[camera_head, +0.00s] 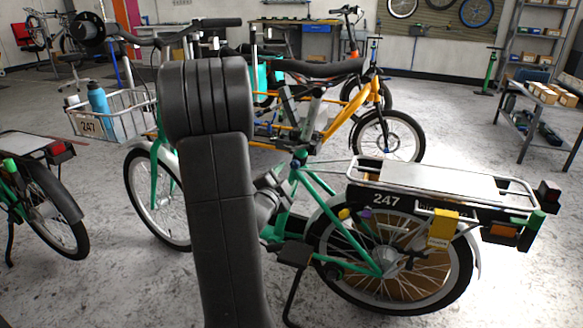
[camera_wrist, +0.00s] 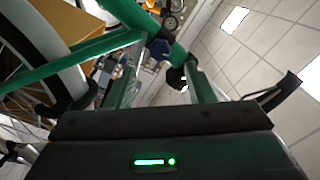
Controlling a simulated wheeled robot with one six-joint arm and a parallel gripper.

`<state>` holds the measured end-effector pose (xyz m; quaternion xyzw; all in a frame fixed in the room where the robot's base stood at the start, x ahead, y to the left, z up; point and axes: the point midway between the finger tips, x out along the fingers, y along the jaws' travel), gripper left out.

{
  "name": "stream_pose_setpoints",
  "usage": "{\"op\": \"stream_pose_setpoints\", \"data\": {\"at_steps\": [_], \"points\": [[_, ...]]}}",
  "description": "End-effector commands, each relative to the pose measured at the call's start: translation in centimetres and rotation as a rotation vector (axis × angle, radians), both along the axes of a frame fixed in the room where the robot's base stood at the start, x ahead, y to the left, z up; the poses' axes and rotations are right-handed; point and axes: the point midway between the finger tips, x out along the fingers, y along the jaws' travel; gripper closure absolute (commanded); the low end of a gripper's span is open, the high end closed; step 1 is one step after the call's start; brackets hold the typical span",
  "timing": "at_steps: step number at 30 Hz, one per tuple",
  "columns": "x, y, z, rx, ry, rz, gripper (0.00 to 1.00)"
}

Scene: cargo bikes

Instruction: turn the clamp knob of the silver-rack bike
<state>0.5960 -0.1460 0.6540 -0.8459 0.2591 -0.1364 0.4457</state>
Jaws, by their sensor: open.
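The silver-rack bike is green, numbered 247, and stands at the right in the head view; its flat silver rack (camera_head: 440,180) is over the rear wheel. A small blue knob (camera_head: 295,164) shows at the seat-tube clamp, below the silver seat post (camera_head: 314,112). In the wrist view a dark blue knob-like part (camera_wrist: 160,50) sits beside the green frame tube, between my fingertips or just beyond them; I cannot tell whether they touch it. My gripper (camera_wrist: 166,57) is open, its two fingers apart. My arm hides much of the bike's middle in the head view.
A silver basket (camera_head: 112,115) holds a blue bottle (camera_head: 98,100). An orange bike (camera_head: 375,95) stands close behind, and another green bike (camera_head: 40,200) is at the left edge. A shelf table (camera_head: 545,115) is at right. Floor is clear in the right foreground.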

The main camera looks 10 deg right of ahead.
Motion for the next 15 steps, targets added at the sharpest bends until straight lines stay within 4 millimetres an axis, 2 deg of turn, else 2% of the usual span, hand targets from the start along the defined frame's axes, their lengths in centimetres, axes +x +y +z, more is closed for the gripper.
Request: {"op": "stream_pose_setpoints", "data": {"at_steps": [3, 7, 15], "points": [[-2.3, 1.7, 0.2, -0.001, 0.002, 0.004, 0.52], [-4.4, 3.0, 0.2, 0.000, 0.001, 0.003, 0.52], [-6.2, 4.2, 0.0, -0.001, 0.001, 0.001, 0.52]]}}
